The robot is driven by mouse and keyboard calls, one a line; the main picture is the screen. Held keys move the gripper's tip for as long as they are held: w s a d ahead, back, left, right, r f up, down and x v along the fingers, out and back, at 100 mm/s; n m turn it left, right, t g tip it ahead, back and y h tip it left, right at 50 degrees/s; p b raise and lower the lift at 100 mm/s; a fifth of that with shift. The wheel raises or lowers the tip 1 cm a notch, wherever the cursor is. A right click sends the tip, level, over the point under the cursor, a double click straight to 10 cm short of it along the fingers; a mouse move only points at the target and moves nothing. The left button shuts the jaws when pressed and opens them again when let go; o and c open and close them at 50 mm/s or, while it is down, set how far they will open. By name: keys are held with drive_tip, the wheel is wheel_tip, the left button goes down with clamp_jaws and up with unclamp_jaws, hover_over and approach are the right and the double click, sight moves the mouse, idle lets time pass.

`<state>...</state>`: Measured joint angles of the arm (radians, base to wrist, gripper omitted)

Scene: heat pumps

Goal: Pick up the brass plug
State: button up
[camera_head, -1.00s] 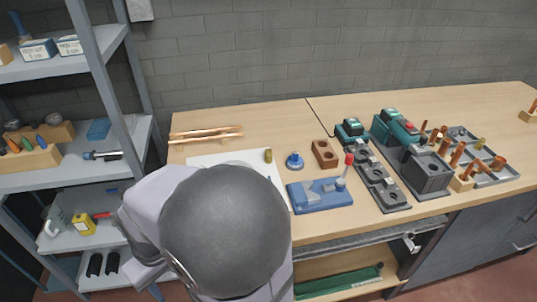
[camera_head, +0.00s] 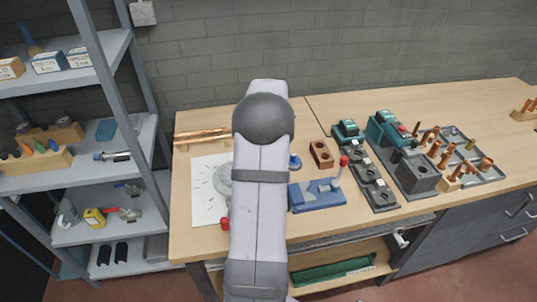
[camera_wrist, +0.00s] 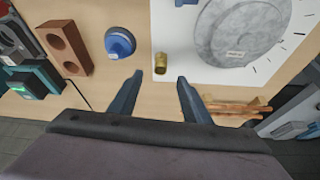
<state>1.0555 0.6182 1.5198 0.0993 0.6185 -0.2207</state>
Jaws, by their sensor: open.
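The brass plug (camera_wrist: 160,63) is a small gold-coloured cylinder. In the wrist view it stands at the edge of a white sheet (camera_wrist: 175,38), just beyond and between my fingertips. My gripper (camera_wrist: 159,84) is open and empty, with one dark blue finger to each side of the plug's line, and no contact shows. In the head view my arm hides both the gripper and this plug. A similar brass-coloured piece (camera_head: 470,145) stands in the grey tray at the right.
A blue round knob-like piece (camera_wrist: 120,42) and a brown two-hole block (camera_wrist: 64,47) stand left of the plug in the wrist view. A grey disc (camera_wrist: 238,28) lies on the sheet. Copper rods (camera_wrist: 235,108) lie to the right. A blue fixture (camera_head: 318,194) stands beside my arm.

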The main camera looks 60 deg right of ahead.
drive_tip(key=shift+p+x, duration=0.45)
drive_tip(key=shift+x, duration=0.7)
drive_tip(key=shift+p+x, duration=1.5)
drive_tip(key=shift+x, duration=1)
drive_tip(key=shift+c, duration=0.4)
clamp_jaws()
